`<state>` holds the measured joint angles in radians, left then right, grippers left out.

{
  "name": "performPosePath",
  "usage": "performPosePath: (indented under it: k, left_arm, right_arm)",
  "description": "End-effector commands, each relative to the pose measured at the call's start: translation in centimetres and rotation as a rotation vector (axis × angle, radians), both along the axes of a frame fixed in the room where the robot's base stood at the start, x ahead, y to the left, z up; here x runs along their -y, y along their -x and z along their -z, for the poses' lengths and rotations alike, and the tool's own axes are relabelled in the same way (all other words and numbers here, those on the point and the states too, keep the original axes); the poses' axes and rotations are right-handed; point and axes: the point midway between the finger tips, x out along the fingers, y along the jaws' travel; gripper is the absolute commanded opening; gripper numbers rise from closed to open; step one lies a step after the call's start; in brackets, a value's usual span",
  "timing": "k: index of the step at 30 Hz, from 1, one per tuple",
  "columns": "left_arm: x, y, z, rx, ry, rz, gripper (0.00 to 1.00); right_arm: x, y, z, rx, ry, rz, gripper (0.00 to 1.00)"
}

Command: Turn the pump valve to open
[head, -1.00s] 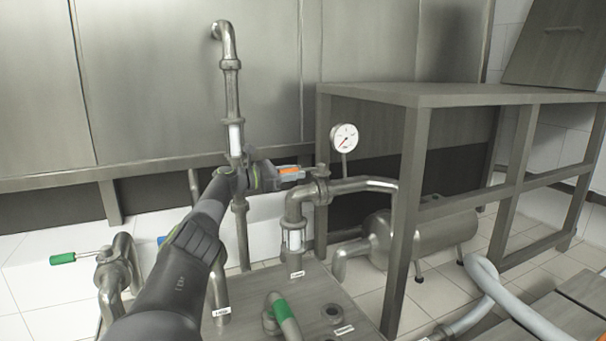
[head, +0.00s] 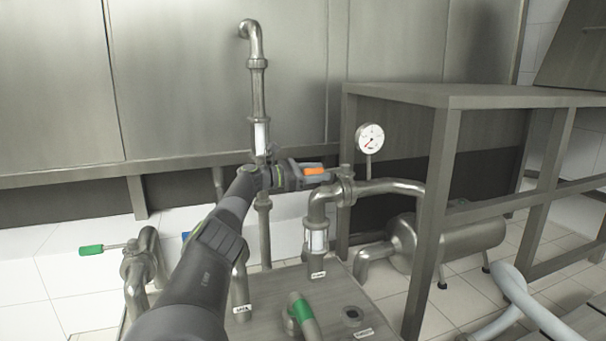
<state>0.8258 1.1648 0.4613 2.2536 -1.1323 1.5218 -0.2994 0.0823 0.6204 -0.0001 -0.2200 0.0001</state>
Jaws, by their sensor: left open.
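An orange valve handle (head: 314,171) is near the middle of the head view, just left of the pipe joint below the gauge. My left gripper (head: 318,174) is open at this handle, with its fingers close about it. I cannot tell whether they touch it. The gripper and arm hide part of the valve and the pipe behind. Other valve handles are a green one (head: 91,249) at the far left, a green one (head: 303,306) at the bottom, and a blue one (head: 186,236) mostly behind my arm. The labels are too small to read. My right gripper is not in view.
A round pressure gauge (head: 369,138) stands on the pipe right of the gripper. A metal table frame (head: 437,210) stands at the right, with a cylindrical tank (head: 460,236) under it. A vertical pipe (head: 259,95) rises behind the gripper. A grey hose (head: 520,300) lies at lower right.

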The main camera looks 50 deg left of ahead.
Motion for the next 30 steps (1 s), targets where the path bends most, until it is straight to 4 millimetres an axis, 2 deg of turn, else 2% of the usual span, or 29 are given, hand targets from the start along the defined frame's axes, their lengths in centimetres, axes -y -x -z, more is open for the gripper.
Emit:
performPosePath:
  k: [8,30]
  left_arm:
    - [-1.0,2.5,0.4,-0.005,-0.005,-0.002,0.46]
    - [-5.0,13.4,0.4,-0.005,-0.004,-0.003,0.46]
  right_arm:
    - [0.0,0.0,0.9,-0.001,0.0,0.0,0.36]
    - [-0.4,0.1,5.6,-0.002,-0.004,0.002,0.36]
